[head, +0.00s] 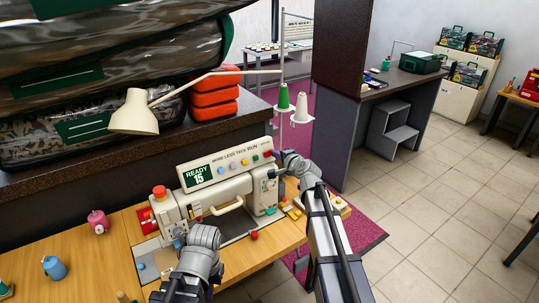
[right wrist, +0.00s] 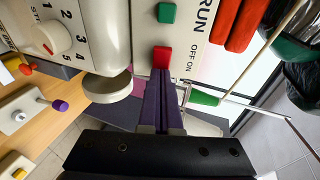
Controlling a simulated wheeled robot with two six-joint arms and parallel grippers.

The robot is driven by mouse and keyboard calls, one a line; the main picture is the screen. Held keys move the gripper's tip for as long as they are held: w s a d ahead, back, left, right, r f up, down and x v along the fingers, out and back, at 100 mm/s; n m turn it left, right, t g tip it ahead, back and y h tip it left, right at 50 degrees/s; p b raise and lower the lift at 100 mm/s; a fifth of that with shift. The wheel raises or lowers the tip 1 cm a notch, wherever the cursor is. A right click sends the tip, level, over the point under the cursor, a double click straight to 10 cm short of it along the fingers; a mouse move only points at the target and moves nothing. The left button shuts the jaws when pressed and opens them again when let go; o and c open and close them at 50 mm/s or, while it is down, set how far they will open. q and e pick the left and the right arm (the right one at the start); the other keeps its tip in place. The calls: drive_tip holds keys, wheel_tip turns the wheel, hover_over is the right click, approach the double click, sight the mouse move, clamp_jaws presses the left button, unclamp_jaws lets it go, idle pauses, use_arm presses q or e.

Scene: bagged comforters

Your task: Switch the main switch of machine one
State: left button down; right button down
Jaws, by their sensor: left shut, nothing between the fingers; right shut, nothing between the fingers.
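The cream sewing machine (head: 222,180) stands on a wooden table, with a green display reading "READY 15". A red square switch (right wrist: 162,57) on its panel, beside the "OFF-ON" lettering, shows in the right wrist view; it is small near the panel's right end in the head view (head: 267,154). My right gripper (right wrist: 160,74) is shut and empty, its purple fingertips at the lower edge of the red switch; I cannot tell whether they touch. In the head view it (head: 277,170) is largely hidden by its wrist. My left gripper (head: 203,240) is low in front of the machine, its fingers hard to make out.
A green button (right wrist: 166,12) sits above the red switch. A numbered dial (right wrist: 47,38) is to the left. A lamp (head: 135,113) hangs over the table. Thread cones (head: 301,108) stand behind the machine. Bagged comforters (head: 110,75) lie on the counter behind. Open floor is to the right.

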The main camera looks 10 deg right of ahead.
drive_tip(key=shift+a, duration=0.1)
drive_tip(key=shift+s+r+p, duration=0.15)
drive_tip(key=shift+s+p, duration=0.15)
drive_tip(key=shift+s, duration=0.2)
drive_tip(key=shift+p+v, duration=0.5)
drive_tip(key=shift+v, duration=1.4)
